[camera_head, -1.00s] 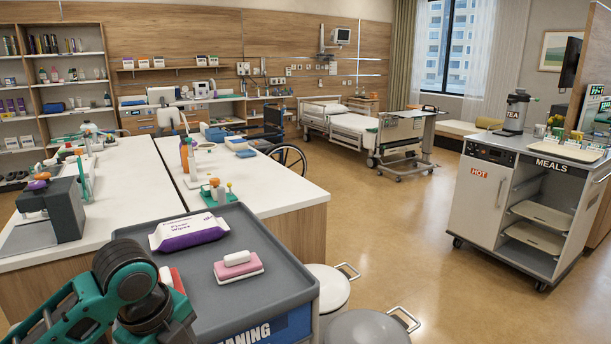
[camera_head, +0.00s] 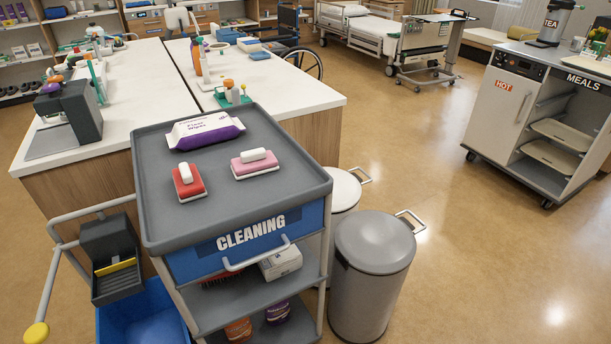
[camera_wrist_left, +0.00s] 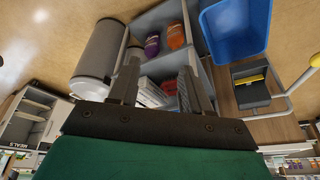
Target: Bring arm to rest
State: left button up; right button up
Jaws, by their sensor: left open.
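My left gripper (camera_wrist_left: 158,75) shows only in the left wrist view. Its two dark fingers are apart with nothing held between them. Beyond the fingers are the shelves of the grey cleaning cart (camera_wrist_left: 208,78), which looks upside down in that view. No arm of mine shows in the head view. There the cleaning cart (camera_head: 155,225) stands in the middle. On its top lie a purple and white wipes pack (camera_head: 207,133), a red block with a white grip (camera_head: 188,183) and a pink block with a white grip (camera_head: 255,164). My right gripper is in neither view.
Grey (camera_head: 372,265) and white (camera_head: 343,190) bins stand right of the cart. A blue bucket (camera_head: 145,318) with a dark wringer (camera_head: 112,250) is at its left. White counters (camera_head: 130,90) lie behind. A meals trolley (camera_head: 510,105) stands at right; the floor between is clear.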

pick_arm(q)
jog(key=w+d+f+t+h, duration=0.1)
jog(key=w+d+f+t, duration=0.1)
jog(key=w+f+t, duration=0.4)
jog(key=shift+w+d+f+m+t+h, duration=0.35)
jog(key=shift+d+f+m+t+h, duration=0.05)
jog(key=shift+f, duration=0.8)
